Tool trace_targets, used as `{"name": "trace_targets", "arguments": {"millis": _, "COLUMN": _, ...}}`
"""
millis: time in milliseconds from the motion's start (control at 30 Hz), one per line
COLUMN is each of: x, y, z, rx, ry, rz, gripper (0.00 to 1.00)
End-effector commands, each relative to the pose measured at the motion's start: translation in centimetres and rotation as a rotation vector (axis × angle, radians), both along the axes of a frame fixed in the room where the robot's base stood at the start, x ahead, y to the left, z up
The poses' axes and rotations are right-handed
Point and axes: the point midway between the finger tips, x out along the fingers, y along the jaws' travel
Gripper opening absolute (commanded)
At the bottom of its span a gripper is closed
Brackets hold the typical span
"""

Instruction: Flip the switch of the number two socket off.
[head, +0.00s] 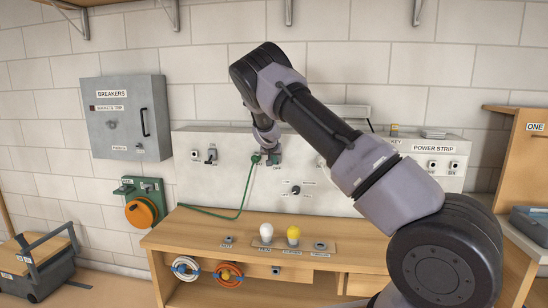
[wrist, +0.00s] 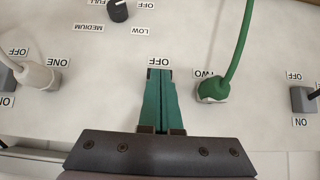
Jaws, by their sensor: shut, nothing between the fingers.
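The number two socket holds a green plug (wrist: 213,90) with a green cable. The plug also shows in the head view (head: 255,158). The TWO label (wrist: 204,73) stands beside it in the wrist view, which is upside down. My gripper (wrist: 160,78) is shut and empty, its teal fingers together beside the plug. It also shows at the white panel in the head view (head: 274,157). The fingertips are next to an OFF label (wrist: 159,61). The switch of socket two is mostly or wholly hidden by the fingers; I cannot tell its position or whether they touch it.
A white plug (wrist: 38,73) sits at socket ONE, with a grey switch (wrist: 5,78) beside it. Another grey switch (wrist: 303,99) stands beyond the green plug. A black dial (wrist: 119,11) is on the panel. White and yellow bulbs (head: 293,233) stand on the wooden bench (head: 200,232).

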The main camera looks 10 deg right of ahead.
Motion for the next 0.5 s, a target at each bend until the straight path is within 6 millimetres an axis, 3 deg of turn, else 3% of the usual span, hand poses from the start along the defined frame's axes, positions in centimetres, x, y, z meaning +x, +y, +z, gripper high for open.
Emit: {"name": "trace_targets", "arguments": {"millis": 500, "x": -0.1, "y": 0.0, "z": -2.3, "rx": 0.001, "ry": 0.001, "rz": -0.001, "gripper": 0.0}}
